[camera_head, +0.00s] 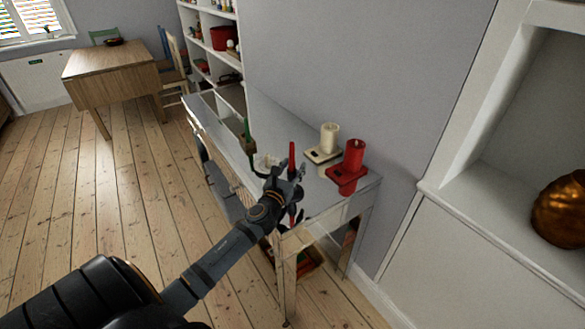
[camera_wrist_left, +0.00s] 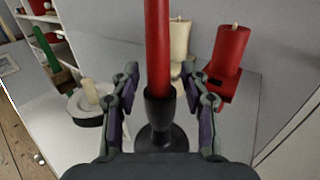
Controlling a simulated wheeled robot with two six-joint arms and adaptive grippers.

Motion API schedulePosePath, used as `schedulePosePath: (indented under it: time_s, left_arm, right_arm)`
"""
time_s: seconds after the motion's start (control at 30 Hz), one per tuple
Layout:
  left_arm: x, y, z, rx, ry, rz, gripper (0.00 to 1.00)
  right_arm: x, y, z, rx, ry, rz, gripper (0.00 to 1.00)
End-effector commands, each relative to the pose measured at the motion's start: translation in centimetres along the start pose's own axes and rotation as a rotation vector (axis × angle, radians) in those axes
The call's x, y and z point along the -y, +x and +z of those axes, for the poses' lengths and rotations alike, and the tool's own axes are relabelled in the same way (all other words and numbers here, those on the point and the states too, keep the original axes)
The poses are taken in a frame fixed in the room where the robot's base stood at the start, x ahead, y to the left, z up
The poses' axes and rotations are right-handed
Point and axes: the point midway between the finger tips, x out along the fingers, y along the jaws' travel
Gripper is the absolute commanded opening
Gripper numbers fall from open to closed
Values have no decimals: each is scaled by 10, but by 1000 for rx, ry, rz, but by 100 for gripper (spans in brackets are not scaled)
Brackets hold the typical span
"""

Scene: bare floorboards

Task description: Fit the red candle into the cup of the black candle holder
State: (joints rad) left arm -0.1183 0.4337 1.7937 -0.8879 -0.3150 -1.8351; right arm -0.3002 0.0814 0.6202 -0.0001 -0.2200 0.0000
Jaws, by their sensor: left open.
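The slim red candle (camera_wrist_left: 158,45) stands upright in the left wrist view, its lower end at the cup of the black candle holder (camera_wrist_left: 160,108). It looks seated in the cup, though the depth inside is hidden. The holder's round foot rests on the white tabletop. My left gripper (camera_wrist_left: 160,88) is open, with one finger on each side of the cup and a visible gap to each side. In the head view, the red candle (camera_head: 292,157) rises above my left gripper (camera_head: 284,177), which hides most of the holder. My right gripper is not in view.
On the white table (camera_head: 322,200), a thick red candle (camera_head: 354,156) and a cream candle (camera_head: 329,140) stand on square holders behind. A short white candle in a dish (camera_wrist_left: 88,98) and a green candle (camera_head: 248,130) are to the left. The wall is close behind.

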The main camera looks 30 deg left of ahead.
Motion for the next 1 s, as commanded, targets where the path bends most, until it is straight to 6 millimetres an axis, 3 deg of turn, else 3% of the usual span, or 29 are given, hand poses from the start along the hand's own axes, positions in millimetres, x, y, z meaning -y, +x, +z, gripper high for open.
schedulePosePath:
  time_s: [0.23, 0.5, 0.7, 1.0]
  left_arm:
    - [0, -11, 0, -1, 3, -2, 45]
    - [0, -75, -2, -5, 5, -3, 45]
    - [0, -110, -2, -3, 4, -2, 45]
    - [0, -120, 0, 0, -1, 0, 45]
  right_arm:
    - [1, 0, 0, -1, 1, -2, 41]
    - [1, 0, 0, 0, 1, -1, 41]
    - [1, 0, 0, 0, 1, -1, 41]
    - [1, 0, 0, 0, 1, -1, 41]
